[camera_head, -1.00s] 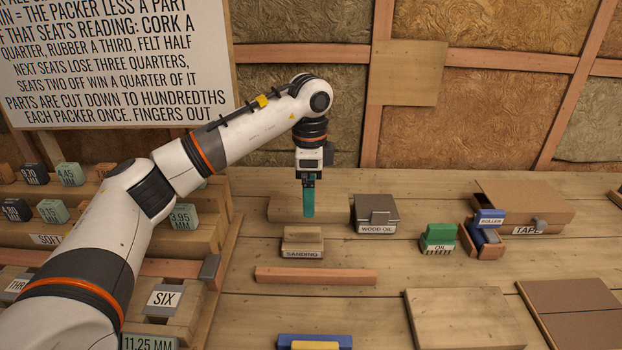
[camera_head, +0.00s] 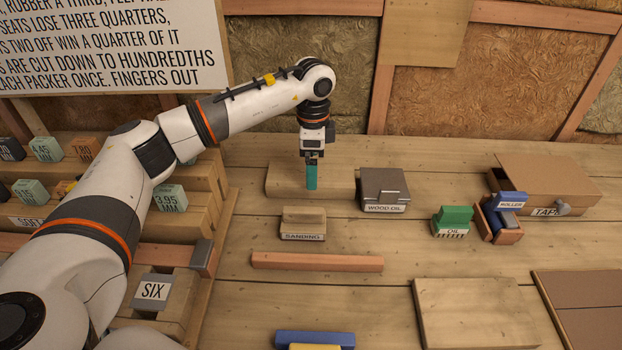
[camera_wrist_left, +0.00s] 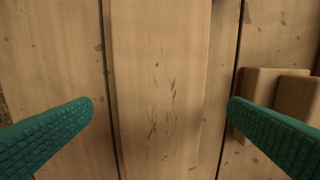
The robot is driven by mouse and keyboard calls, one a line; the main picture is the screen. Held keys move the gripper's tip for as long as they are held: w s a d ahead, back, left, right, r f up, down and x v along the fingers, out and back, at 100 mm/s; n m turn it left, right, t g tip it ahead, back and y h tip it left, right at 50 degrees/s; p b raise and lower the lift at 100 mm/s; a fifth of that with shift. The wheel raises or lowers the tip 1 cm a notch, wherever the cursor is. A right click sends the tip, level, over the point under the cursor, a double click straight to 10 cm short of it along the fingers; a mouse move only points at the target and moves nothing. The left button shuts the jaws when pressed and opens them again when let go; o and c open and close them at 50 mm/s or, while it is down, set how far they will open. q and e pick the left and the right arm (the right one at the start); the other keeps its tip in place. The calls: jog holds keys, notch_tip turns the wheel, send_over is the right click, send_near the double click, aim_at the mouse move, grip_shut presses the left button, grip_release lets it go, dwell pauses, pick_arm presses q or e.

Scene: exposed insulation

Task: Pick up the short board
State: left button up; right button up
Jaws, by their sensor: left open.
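A short pale wooden board (camera_head: 285,182) lies flat on the bench below my left gripper, between the bench's back edge and the sanding block. My left gripper (camera_head: 312,186) points straight down over its middle. In the head view the teal fingers overlap, so only one shows clearly. In the left wrist view the fingers (camera_wrist_left: 160,125) are wide apart, with the board (camera_wrist_left: 160,90) running lengthwise between them. The jaws are open and hold nothing. I cannot tell how high the fingertips are above the board. My right gripper is not in view.
The sanding block (camera_head: 303,222) sits close in front, and the wood oil tin (camera_head: 383,188) close to the right. A reddish strip (camera_head: 317,262) lies further forward. A square board (camera_head: 475,312) is front right. Stepped racks with labelled blocks (camera_head: 168,198) stand left.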

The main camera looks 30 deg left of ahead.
pick_arm(q)
jog(key=f, duration=0.4)
jog(key=shift+a+f+p, duration=0.2)
jog(key=shift+f+p, duration=0.1)
jog(key=shift+p, duration=0.05)
jog(key=shift+s, duration=0.1)
jog(key=shift+r, duration=0.1)
jog(key=c, duration=1.3)
